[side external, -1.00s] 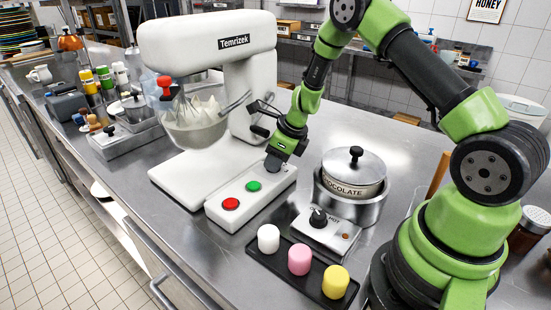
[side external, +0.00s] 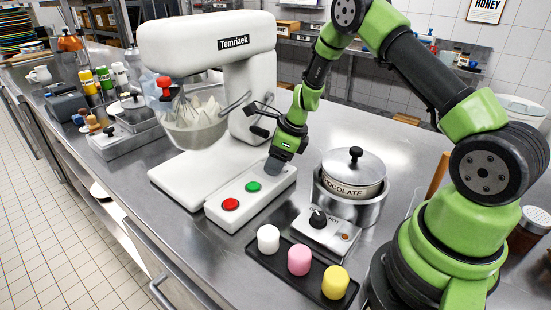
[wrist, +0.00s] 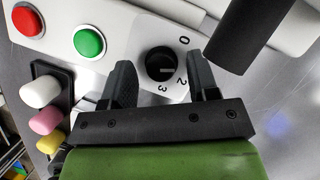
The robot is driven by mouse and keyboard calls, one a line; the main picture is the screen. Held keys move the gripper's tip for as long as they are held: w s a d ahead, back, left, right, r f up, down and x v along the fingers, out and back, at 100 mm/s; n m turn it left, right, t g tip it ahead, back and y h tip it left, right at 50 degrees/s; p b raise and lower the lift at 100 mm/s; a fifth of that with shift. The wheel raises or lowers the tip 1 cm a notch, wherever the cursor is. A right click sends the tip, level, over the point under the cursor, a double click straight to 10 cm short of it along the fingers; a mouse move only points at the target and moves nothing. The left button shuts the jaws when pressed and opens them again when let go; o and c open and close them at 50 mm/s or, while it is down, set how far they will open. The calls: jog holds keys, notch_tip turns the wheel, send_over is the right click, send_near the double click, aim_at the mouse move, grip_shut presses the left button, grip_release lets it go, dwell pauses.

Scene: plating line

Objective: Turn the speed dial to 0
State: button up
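The speed dial (wrist: 159,63) is a round black knob on the white mixer's control panel (wrist: 125,28). Printed 0, 2 and 3 show around it in the wrist view; no 1 is visible. A small pale mark on the knob seems to point right, between 0 and 2. My gripper (wrist: 160,75) is open, with one finger on each side of the dial and a gap on both sides. In the side view my gripper (side external: 275,165) is low over the far end of the panel and hides the dial.
The green button (side external: 253,187) and red button (side external: 230,204) are beside the dial on the panel. The mixer (side external: 245,85), with its bowl (side external: 195,133), rises behind. The chocolate pot (side external: 353,172) stands to the right. A black tray (side external: 290,268) with white, pink and yellow pieces lies in front.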

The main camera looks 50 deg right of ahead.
jog(key=v, duration=1)
jog(key=shift+m+h, duration=0.3)
jog(key=shift+m, duration=0.4)
jog(key=x, duration=1)
jog(key=shift+a, duration=0.3)
